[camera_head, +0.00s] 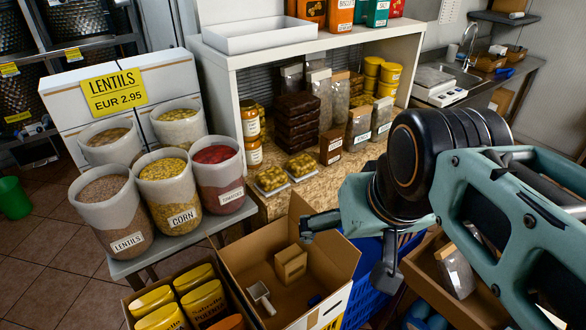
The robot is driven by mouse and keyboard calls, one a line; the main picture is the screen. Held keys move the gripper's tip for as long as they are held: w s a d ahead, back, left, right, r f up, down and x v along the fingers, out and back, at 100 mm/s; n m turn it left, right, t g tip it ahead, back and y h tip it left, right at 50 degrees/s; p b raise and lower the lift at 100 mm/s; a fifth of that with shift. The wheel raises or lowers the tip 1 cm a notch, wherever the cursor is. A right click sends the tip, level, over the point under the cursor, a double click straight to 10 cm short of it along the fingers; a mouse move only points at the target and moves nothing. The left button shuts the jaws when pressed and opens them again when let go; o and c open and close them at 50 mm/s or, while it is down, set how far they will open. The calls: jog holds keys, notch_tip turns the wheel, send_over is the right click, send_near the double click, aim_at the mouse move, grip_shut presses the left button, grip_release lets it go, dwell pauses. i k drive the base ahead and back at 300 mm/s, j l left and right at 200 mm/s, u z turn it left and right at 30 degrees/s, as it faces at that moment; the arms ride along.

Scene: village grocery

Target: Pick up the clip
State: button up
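I cannot make out the clip for certain. A small dark blue item (314,300) lies in the open cardboard box (335,255) at the bottom centre; it is too small to tell what it is. A small brown block-shaped box (291,263) and a pale scoop-like item (261,297) also lie in that cardboard box. My gripper (346,252) hangs above the right side of the box. Its two dark fingers are spread apart, with nothing seen between them. My arm hides part of the area at the right.
A blue crate (374,280) stands right of the box, partly behind my gripper. Another cardboard box (425,290) holds packets at the lower right. Yellow packages (203,300) fill a box at the lower left. Bins of lentils and corn (168,193) stand on a bench. Shelves are behind.

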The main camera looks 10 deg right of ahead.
aim_at(315, 300)
jog(key=k+j+z, duration=0.25)
jog(key=j, duration=0.15)
jog(key=k+j+z, duration=0.25)
jog(key=i+l, duration=0.95)
jog(key=l+u, duration=0.1)
jog(key=u, duration=0.25)
jog(key=l+u, duration=0.1)
jog(key=u, duration=0.3)
jog(key=l+u, duration=0.15)
jog(key=u, duration=0.2)
jog(key=k+j+u, duration=0.45)
jog(key=k, duration=0.2)
jog(key=i+l, duration=0.55)
jog(key=i, duration=0.15)
